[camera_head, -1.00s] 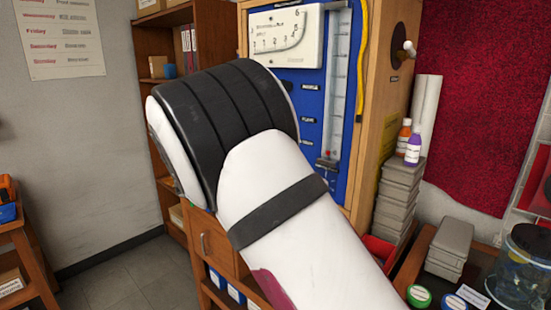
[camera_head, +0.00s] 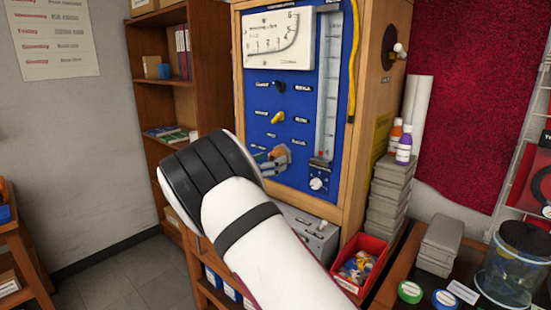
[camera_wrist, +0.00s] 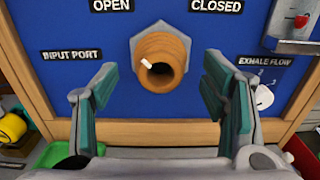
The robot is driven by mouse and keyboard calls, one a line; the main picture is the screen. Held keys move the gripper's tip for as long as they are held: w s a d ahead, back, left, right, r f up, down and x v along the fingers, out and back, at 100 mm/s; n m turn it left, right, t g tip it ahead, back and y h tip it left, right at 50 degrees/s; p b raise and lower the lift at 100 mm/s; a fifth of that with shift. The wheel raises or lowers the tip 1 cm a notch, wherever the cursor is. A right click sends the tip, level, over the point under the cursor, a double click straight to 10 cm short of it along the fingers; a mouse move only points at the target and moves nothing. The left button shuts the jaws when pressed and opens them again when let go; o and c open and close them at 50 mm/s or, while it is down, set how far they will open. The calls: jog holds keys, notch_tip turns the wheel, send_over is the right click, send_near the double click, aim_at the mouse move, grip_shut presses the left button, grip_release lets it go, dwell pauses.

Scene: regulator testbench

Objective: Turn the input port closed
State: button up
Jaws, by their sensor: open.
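The input port (camera_wrist: 172,48) is an orange-brown round knob with a dark open centre on a grey hex base. It is fixed to the blue panel (camera_wrist: 165,100). A white mark (camera_wrist: 146,63) on the knob's rim is on its left side. The OPEN label (camera_wrist: 111,5) is above left and the CLOSED label (camera_wrist: 216,6) above right. My gripper (camera_wrist: 158,80) is open, with one teal-padded finger on each side of the knob and visible gaps between. In the head view, my gripper (camera_head: 274,158) is at the lower panel, partly hidden by my arm.
Above the port are a yellow knob (camera_head: 278,118) and a black knob (camera_head: 280,87). An exhale flow dial (camera_head: 317,184) is at lower right. Below the panel are a grey box (camera_head: 318,240) and a red bin (camera_head: 374,255) of small parts. Stacked grey cases (camera_head: 391,195) stand to the right.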

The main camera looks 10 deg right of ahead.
aim_at(272, 159)
jog(key=shift+x, duration=1.5)
jog(key=c, duration=1.1)
jog(key=shift+c, duration=0.2)
